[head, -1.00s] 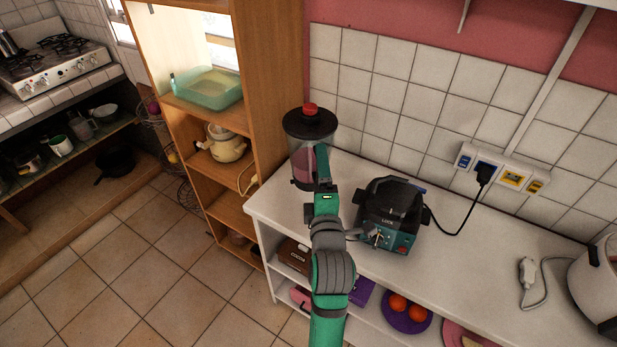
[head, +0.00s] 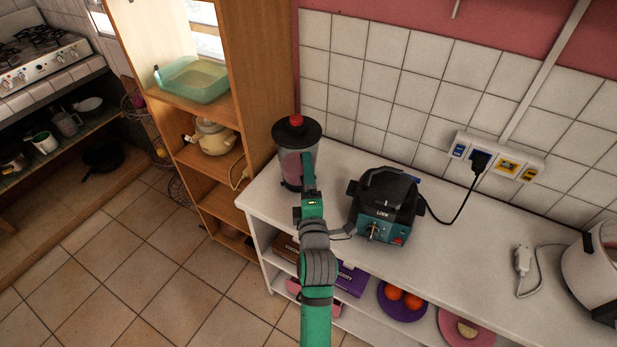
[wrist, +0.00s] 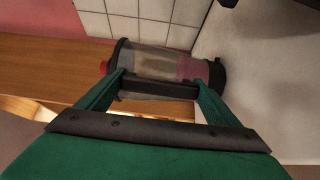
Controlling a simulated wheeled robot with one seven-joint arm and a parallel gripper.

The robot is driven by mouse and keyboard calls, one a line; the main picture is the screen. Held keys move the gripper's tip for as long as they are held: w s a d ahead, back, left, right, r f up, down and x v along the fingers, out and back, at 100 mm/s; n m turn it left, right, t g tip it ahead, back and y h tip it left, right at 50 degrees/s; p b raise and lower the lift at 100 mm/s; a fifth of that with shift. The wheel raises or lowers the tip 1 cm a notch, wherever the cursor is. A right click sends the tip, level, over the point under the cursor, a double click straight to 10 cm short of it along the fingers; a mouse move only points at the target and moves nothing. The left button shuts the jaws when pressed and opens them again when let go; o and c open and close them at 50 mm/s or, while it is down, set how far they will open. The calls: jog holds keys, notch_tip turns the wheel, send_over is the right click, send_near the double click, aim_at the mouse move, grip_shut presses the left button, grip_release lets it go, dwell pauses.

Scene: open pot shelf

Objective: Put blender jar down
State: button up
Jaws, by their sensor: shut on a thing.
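The blender jar (head: 291,163) is clear with a black lid, a red knob on top and something pink inside. It is upright at the left end of the white counter (head: 450,258), beside the wooden shelf unit. I cannot tell whether its base touches the counter. My gripper (head: 309,188) is on its near side, shut on its handle. In the wrist view the jar (wrist: 155,62) lies sideways in the picture, with the two green fingers of my gripper (wrist: 160,88) at the black handle. The black and teal blender base (head: 384,205) stands to the right of the jar.
The wooden shelf unit (head: 262,100) rises close behind and left of the jar. The base's cord runs to the wall socket strip (head: 497,155). A white appliance (head: 592,268) stands at the right. The counter between it and the base is mostly clear. Plates and boxes fill the lower shelf.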

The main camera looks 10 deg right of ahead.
jog(key=shift+r, duration=0.15)
jog(key=shift+a, duration=0.15)
jog(key=o, duration=2)
jog(key=shift+f, duration=0.25)
jog(key=shift+s, duration=0.1)
jog(key=shift+r, duration=0.15)
jog(key=s+a+f+m+g, duration=0.1)
jog(key=s+f+m, duration=0.3)
jog(key=s, duration=1.1)
jog(key=s+a+f+m, duration=0.3)
jog(key=s+m, duration=0.4)
jog(key=s, duration=0.8)
jog(key=s+a+f+m+g, duration=0.1)
jog(key=s+f+m, duration=0.4)
jog(key=s, duration=1)
jog(key=shift+a+f+m+g+y, duration=0.2)
jog(key=shift+a+m+g+y, duration=0.1)
jog(key=shift+a+m, duration=0.4)
